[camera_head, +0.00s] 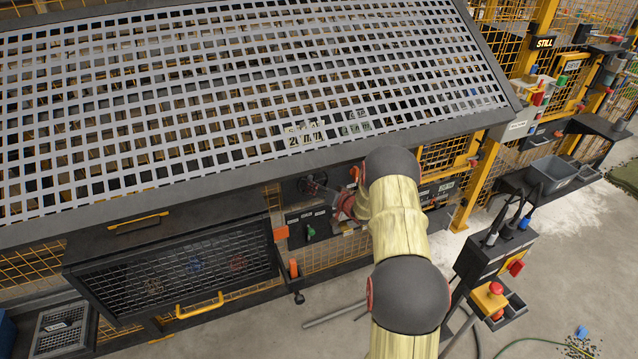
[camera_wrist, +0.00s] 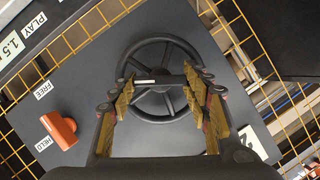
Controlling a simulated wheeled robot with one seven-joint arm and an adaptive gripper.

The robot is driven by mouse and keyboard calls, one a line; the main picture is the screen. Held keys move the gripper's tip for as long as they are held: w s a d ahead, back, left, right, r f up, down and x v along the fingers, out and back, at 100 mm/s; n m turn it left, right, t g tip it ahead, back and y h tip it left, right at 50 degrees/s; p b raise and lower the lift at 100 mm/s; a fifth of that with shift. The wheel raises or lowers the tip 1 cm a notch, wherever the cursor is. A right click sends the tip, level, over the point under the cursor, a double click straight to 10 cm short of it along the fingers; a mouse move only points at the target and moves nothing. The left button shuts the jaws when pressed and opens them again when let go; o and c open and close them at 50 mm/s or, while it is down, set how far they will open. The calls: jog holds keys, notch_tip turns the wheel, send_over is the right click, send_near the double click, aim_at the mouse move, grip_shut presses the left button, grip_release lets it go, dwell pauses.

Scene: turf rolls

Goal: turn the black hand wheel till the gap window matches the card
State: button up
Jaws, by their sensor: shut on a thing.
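The black hand wheel (camera_wrist: 160,113) is in the middle of the wrist view, on a grey panel. It also shows in the head view (camera_head: 312,184), dark and small, left of my gripper. My gripper (camera_wrist: 161,84) has a finger at each side of the wheel and is shut on it, across a dark bar with a white mark. My gripper also shows at the panel in the head view (camera_head: 343,205). A plate with large digits (camera_head: 303,137) shows by the mesh guard; I cannot tell whether it is the card or the gap window.
An orange lever (camera_wrist: 57,130) sits between FREE and HELD labels, left of the wheel. A sloped mesh guard (camera_head: 230,180) hangs above the panel. A dark mesh-fronted cabinet (camera_head: 110,242) stands to the left. A control post (camera_head: 490,262) stands on the right.

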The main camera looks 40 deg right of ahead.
jog(key=m+t+y, duration=0.1)
jog(key=m, duration=0.2)
jog(key=m+t+y, duration=0.1)
jog(key=m, duration=0.1)
jog(key=m+t+y, duration=0.1)
jog(key=m, duration=0.2)
jog(key=shift+d+f+m+p, duration=0.15)
jog(key=shift+f+m+p, duration=0.15)
jog(key=shift+t, duration=0.3)
dwell(0.3)
jog(key=o, duration=1.7)
jog(key=shift+s, duration=0.15)
jog(key=s+d, duration=0.2)
jog(key=s, duration=0.9)
jog(key=shift+s, duration=0.3)
